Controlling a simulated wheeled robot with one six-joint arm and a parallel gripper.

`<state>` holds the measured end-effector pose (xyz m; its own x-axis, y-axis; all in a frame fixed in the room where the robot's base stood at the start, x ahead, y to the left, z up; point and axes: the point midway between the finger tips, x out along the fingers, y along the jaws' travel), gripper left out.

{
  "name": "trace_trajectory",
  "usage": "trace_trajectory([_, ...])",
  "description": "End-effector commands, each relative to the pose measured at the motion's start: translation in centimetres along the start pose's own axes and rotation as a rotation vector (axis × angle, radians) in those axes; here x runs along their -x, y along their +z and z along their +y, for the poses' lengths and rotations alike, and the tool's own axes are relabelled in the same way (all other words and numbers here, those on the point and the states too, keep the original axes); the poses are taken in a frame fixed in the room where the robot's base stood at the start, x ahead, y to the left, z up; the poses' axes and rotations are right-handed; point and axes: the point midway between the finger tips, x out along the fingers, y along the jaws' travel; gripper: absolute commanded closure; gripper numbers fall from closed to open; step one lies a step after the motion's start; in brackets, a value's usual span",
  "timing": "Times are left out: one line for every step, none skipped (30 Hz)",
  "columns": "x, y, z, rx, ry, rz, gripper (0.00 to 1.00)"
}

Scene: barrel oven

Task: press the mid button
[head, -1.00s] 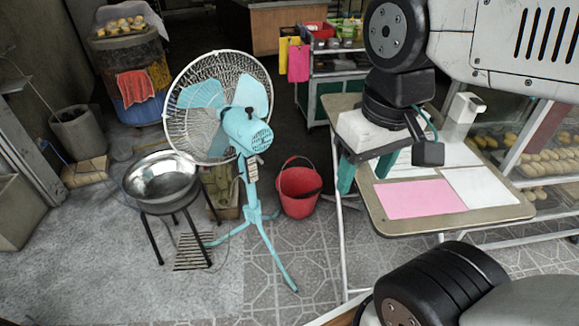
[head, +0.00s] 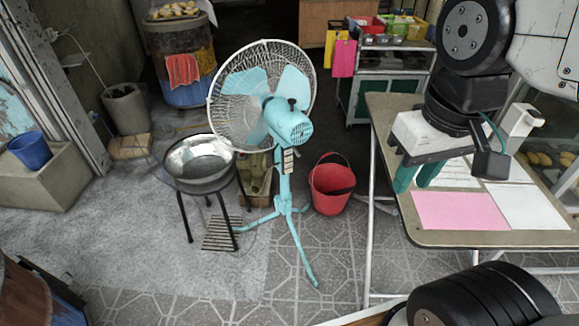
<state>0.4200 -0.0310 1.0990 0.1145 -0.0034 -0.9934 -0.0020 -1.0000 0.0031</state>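A teal standing fan (head: 262,105) with a white wire guard stands on a tiled floor near the middle of the head view. A small control panel (head: 288,160) sits on its post below the motor. The panel's buttons are too small to tell apart, so I cannot pick out the mid button. My gripper (head: 415,180) has teal fingers pointing down over a folding table, to the right of the fan and well apart from it. A narrow gap shows between the fingers, with nothing seen in it.
A metal basin (head: 200,162) on a black stool stands left of the fan. A red bucket (head: 330,186) is on the floor right of it. The table (head: 480,238) holds pink and white sheets. The tiled floor in front of the fan is clear.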

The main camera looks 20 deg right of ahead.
Motion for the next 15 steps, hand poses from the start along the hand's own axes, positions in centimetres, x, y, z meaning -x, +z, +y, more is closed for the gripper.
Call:
trace_trajectory([0.0, 0.0, 0.0, 0.0, 0.0, 0.0, 0.87])
trace_trajectory([0.0, 0.0, 0.0, 0.0, 0.0, 0.0, 0.96])
trace_trajectory([0.0, 0.0, 0.0, 0.0, 0.0, 0.0, 1.0])
trace_trajectory([0.0, 0.0, 0.0, 0.0, 0.0, 0.0, 1.0])
trace_trajectory([0.0, 0.0, 0.0, 0.0, 0.0, 0.0, 1.0])
trace_trajectory([0.0, 0.0, 0.0, 0.0, 0.0, 0.0, 1.0])
trace_trajectory([0.0, 0.0, 0.0, 0.0, 0.0, 0.0, 1.0])
trace_trajectory([0.0, 0.0, 0.0, 0.0, 0.0, 0.0, 1.0])
trace_trajectory([0.0, 0.0, 0.0, 0.0, 0.0, 0.0, 1.0])
trace_trajectory([0.0, 0.0, 0.0, 0.0, 0.0, 0.0, 1.0])
trace_trajectory([0.0, 0.0, 0.0, 0.0, 0.0, 0.0, 1.0])
trace_trajectory([0.0, 0.0, 0.0, 0.0, 0.0, 0.0, 1.0])
trace_trajectory([0.0, 0.0, 0.0, 0.0, 0.0, 0.0, 1.0])
trace_trajectory([0.0, 0.0, 0.0, 0.0, 0.0, 0.0, 1.0])
trace_trajectory([0.0, 0.0, 0.0, 0.0, 0.0, 0.0, 1.0])
